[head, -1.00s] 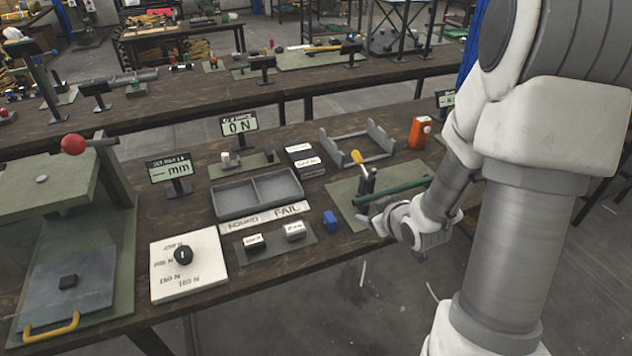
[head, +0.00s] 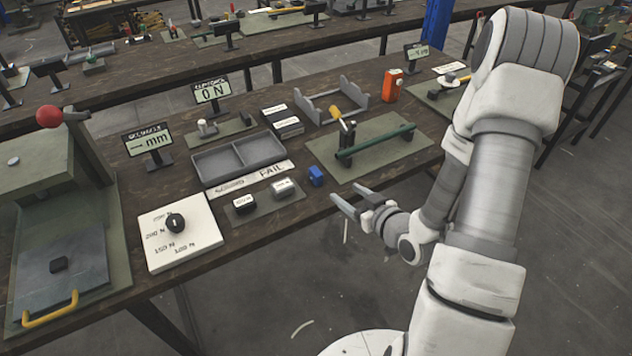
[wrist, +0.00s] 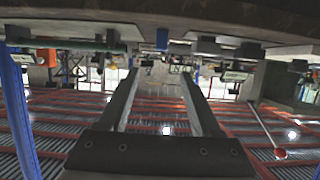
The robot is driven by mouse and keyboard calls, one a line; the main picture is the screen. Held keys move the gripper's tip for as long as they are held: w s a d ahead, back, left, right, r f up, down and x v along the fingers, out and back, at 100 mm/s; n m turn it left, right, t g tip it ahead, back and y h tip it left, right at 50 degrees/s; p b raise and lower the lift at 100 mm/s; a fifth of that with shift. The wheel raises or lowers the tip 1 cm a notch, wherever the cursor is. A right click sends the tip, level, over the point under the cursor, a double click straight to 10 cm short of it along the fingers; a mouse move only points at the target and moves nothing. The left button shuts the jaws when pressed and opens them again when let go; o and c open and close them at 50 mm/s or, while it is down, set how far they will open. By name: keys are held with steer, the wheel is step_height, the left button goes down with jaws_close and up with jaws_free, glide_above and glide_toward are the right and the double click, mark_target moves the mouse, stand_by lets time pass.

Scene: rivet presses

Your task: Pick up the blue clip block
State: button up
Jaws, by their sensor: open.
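The blue clip block (head: 315,176) sits on the dark wooden bench near its front edge, between the black and white buttons and the green mat. In the wrist view the same blue block (wrist: 162,39) shows small at the top middle, beyond my fingers. My gripper (head: 348,194) is open and empty, a little to the right of the block and by the bench's front edge, its fingers pointing toward the bench. In the wrist view the two fingers (wrist: 160,74) stand apart with nothing between them.
A green mat (head: 400,157) with a green bar fixture lies right of the block. A grey two-compartment tray (head: 210,169) and a PASS/FAIL-type strip (head: 260,174) lie behind left. The button plate (head: 266,203) is left. Open floor lies before the bench.

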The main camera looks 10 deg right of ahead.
mark_target(320, 176)
steer(key=shift+w+a+f+b, duration=0.35)
steer(key=shift+w+f+b, duration=0.3)
steer(key=shift+b, duration=2.95)
steer(key=b+x, duration=0.3)
steer(key=x, duration=0.1)
steer(key=b+x, duration=0.3)
steer(key=x, duration=0.2)
steer(key=shift+w+a+r, duration=0.1)
steer(key=shift+w+a, duration=0.05)
steer(key=shift+w, duration=0.2)
steer(key=b+x, duration=0.1)
steer(key=x, duration=0.4)
jaws_close()
